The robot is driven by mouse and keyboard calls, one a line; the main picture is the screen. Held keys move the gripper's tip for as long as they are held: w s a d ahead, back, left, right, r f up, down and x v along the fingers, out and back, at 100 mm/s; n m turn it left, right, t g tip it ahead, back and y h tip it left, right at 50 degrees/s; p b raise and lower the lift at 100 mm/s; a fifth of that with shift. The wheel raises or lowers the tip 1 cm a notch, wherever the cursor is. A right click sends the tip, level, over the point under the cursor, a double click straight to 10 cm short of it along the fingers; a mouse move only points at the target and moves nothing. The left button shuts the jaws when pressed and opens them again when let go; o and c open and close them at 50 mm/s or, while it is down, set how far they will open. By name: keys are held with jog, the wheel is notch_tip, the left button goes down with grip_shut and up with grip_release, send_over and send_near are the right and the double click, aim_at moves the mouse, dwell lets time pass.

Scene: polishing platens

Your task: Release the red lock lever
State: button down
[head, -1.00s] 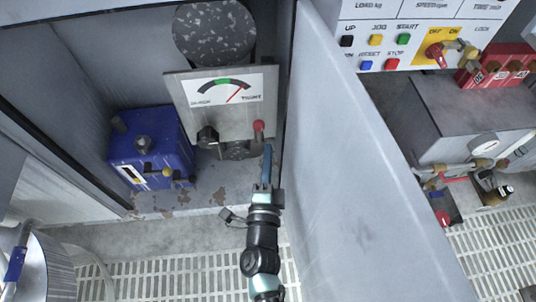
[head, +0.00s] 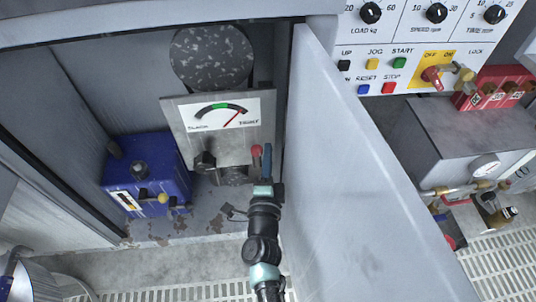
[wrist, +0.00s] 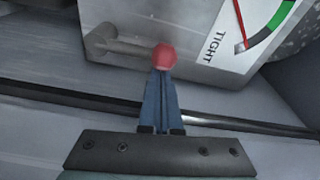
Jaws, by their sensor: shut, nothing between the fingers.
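The red lock lever's knob (head: 256,150) sits at the lower right of the grey gauge box (head: 180,118) in the head view. In the wrist view the red knob (wrist: 165,56) is right at the fingertips, on a grey shaft running left to a round boss (wrist: 101,40). My gripper (head: 267,152) is shut, its blue fingers together beside the knob. In the wrist view my gripper (wrist: 161,72) points at the knob, and its tips overlap the knob's lower edge. I cannot tell whether they touch. The gauge needle (head: 232,117) points toward TIGHT.
The open cabinet door (head: 350,170) stands close to the right of my arm. A blue box (head: 150,180) with a yellow-knobbed lever is at left. A dark speckled cylinder (head: 211,58) is behind the gauge box. A control panel (head: 410,60) is at upper right.

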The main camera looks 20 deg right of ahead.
jog(key=shift+w+a+r+n, duration=0.15)
jog(key=shift+a+n, duration=0.35)
jog(key=shift+n, duration=0.2)
jog(key=shift+w+a+n+t+p, duration=0.2)
jog(key=shift+a+n+t+p, duration=0.25)
jog(key=shift+a+n, duration=0.55)
jog(key=n, duration=0.2)
jog(key=a+n, duration=0.1)
jog(key=shift+w+a+t, duration=0.1)
jog(key=shift+w+t, duration=0.15)
jog(key=n, duration=0.1)
jog(key=a+f+n, duration=0.1)
jog(key=n, duration=0.1)
jog(key=a+n, duration=0.1)
jog(key=shift+w+f+t+y+b, duration=0.15)
jog(key=shift+w+t+y+b, duration=0.15)
jog(key=shift+b, duration=0.1)
jog(key=n, duration=0.1)
jog(key=a+f+n+b, duration=0.1)
jog(key=n, duration=0.1)
jog(key=a+n+y, duration=0.1)
jog(key=n, duration=0.1)
jog(key=shift+w+f+t, duration=0.25)
jog(key=shift+w+t, duration=0.05)
